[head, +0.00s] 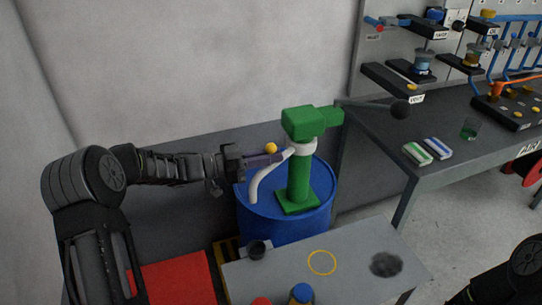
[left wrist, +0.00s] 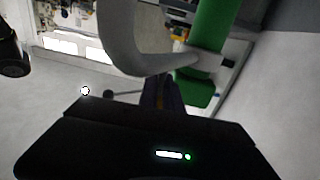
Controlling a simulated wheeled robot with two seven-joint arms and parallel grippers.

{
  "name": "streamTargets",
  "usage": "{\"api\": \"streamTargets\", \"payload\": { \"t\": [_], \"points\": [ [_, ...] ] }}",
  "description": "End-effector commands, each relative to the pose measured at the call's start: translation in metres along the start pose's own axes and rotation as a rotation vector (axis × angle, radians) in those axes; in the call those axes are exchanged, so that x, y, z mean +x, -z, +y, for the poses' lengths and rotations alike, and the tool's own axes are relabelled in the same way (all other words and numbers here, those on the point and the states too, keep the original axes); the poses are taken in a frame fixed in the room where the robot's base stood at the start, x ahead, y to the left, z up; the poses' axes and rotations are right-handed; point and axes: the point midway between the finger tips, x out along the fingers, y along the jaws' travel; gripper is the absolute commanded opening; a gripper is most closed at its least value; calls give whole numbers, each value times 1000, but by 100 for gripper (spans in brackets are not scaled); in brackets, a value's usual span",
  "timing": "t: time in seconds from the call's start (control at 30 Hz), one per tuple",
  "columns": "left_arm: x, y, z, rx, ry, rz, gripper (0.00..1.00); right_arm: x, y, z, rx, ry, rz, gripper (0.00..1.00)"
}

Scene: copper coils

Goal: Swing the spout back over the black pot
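A green hand pump (head: 299,180) stands upright on a blue drum (head: 262,224). Its white curved spout (head: 267,178) points left and bends down over the drum's left side; it fills the upper middle of the left wrist view (left wrist: 113,35). My left gripper (head: 275,159) comes in from the left, its dark purple fingers at the spout's upper bend; whether they grip it cannot be told. A yellow ball (head: 271,148) shows just above the fingers. My right gripper is out of view.
The grey table (head: 350,283) has a yellow ring (head: 322,263), a dark round patch (head: 386,265), and red and blue-capped items at its front. A wall stands behind the drum.

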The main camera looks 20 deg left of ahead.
Motion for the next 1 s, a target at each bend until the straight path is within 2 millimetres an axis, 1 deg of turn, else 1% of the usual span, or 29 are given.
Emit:
{"api": "streamTargets", "payload": {
  "t": [0.03, 0.3, 0.63, 0.77, 1.0],
  "points": [
    [0, 11, -4, 12, 7, 16, 12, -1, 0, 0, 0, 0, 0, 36],
    [0, 11, -3, 11, 6, 16, 34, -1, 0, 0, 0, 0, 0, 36],
    [-3, 5, -3, 6, 7, 8, 35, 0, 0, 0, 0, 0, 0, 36],
    [-15, 4, -3, 6, 8, 7, 35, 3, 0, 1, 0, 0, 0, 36],
    [-55, 4, -3, 8, 9, 9, 35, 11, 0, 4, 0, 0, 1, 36]
  ]
}}
